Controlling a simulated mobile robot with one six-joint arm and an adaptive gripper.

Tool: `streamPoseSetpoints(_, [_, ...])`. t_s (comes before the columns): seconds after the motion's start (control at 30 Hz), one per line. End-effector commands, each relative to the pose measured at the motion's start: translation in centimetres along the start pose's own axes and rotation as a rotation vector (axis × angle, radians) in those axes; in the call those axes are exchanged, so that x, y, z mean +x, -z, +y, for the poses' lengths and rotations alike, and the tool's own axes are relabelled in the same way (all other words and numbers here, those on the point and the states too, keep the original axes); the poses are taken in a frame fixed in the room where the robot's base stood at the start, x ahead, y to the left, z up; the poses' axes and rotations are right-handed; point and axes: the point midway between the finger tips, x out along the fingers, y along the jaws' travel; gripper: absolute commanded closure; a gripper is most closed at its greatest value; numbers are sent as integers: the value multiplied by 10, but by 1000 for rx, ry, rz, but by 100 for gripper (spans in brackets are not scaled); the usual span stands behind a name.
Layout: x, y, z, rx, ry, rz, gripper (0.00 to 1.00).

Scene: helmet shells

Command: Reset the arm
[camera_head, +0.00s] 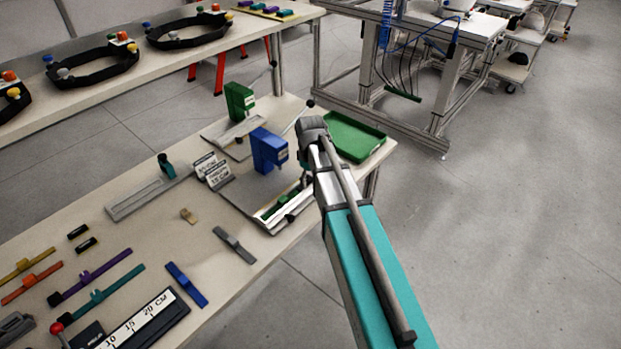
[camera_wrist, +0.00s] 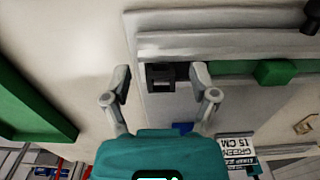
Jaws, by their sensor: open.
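My arm reaches across the workbench (camera_head: 200,232) in the head view, and its far end stands beside a blue press-like stand (camera_head: 267,148). My gripper (camera_wrist: 161,79) shows in the wrist view with its two fingers spread apart. A small black block (camera_wrist: 160,76) lies in line with the gap between the fingertips, and nothing looks gripped. Whether the fingers are level with the block or above it I cannot tell. In the head view the fingers are mostly hidden by my arm.
A green tray (camera_head: 357,138) lies right of my arm's end; it also shows in the wrist view (camera_wrist: 38,120). A green stand (camera_head: 239,101) stands behind the blue one. Label cards (camera_head: 211,171) stand left of it. Colored strips cover the near bench. Floor on the right is clear.

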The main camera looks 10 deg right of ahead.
Motion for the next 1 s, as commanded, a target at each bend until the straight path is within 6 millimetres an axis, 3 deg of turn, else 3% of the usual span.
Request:
streamPoseSetpoints(0.67, [-1,-2,-1,6,0,0,24])
streamPoseSetpoints(0.87, [-10,-20,-15,77,0,0,24])
streamPoseSetpoints(1.0, [-23,-45,-34,189,0,0,24])
